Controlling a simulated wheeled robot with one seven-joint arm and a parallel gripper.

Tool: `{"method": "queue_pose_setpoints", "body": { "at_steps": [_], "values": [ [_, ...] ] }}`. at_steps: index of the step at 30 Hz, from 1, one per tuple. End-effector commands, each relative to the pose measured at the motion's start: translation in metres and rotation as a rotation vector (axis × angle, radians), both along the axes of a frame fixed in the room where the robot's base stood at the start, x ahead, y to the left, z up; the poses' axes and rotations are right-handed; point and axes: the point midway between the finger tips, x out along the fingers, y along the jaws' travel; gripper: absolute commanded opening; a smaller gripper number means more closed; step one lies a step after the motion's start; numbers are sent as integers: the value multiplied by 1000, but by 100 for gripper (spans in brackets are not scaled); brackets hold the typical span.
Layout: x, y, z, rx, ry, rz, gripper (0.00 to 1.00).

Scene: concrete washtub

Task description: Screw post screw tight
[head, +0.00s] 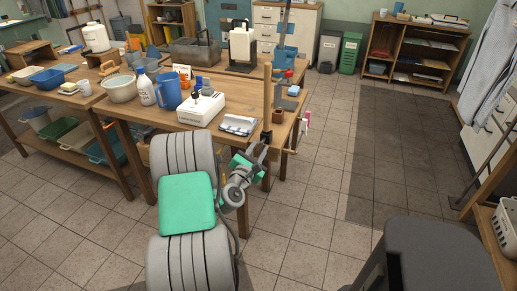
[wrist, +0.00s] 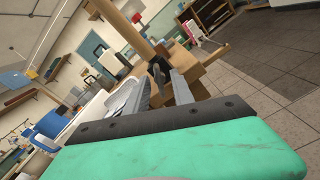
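An upright wooden post (head: 267,95) stands at the near right corner of the wooden workbench. It also rises in the wrist view (wrist: 134,32). A small black part (head: 266,136), likely the post screw, sits low on the post at the bench edge. In the wrist view this black part (wrist: 158,71) shows at my fingertips. My gripper (head: 261,147) is right at it, reaching up from below the bench corner. Its two grey fingers (wrist: 164,80) stand apart with the black part at their tips. I cannot tell whether they press on it.
The workbench (head: 222,136) holds a white box (head: 201,110), a folded cloth (head: 238,125), a blue jug (head: 168,92) and a bottle (head: 146,91). A dark grey stool or seat (head: 440,252) stands at the lower right. The tiled floor right of the bench is clear.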

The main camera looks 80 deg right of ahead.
Motion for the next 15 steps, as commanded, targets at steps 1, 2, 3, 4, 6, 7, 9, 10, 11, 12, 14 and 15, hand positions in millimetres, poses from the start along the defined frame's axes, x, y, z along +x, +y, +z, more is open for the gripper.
{"method": "queue_pose_setpoints", "body": {
  "at_steps": [1, 2, 3, 4, 6, 7, 9, 10, 11, 12, 14, 15],
  "values": [
    [0, 0, 0, 0, 0, 0, 29],
    [0, 0, 0, 0, 0, 0, 27],
    [0, 0, 0, 0, 0, 0, 23],
    [0, 0, 0, 0, 0, 0, 21],
    [0, 0, 0, 0, 0, 0, 15],
    [0, 0, 0, 0, 0, 0, 13],
    [0, 0, 0, 0, 0, 0, 7],
    [0, 0, 0, 0, 0, 0, 5],
    [0, 0, 0, 0, -1, 0, 2],
    [0, 0, 0, 0, -1, 0, 0],
    [0, 0, 0, 0, -1, 0, 0],
    [0, 0, 0, 0, -1, 0, 0]
  ]
}}
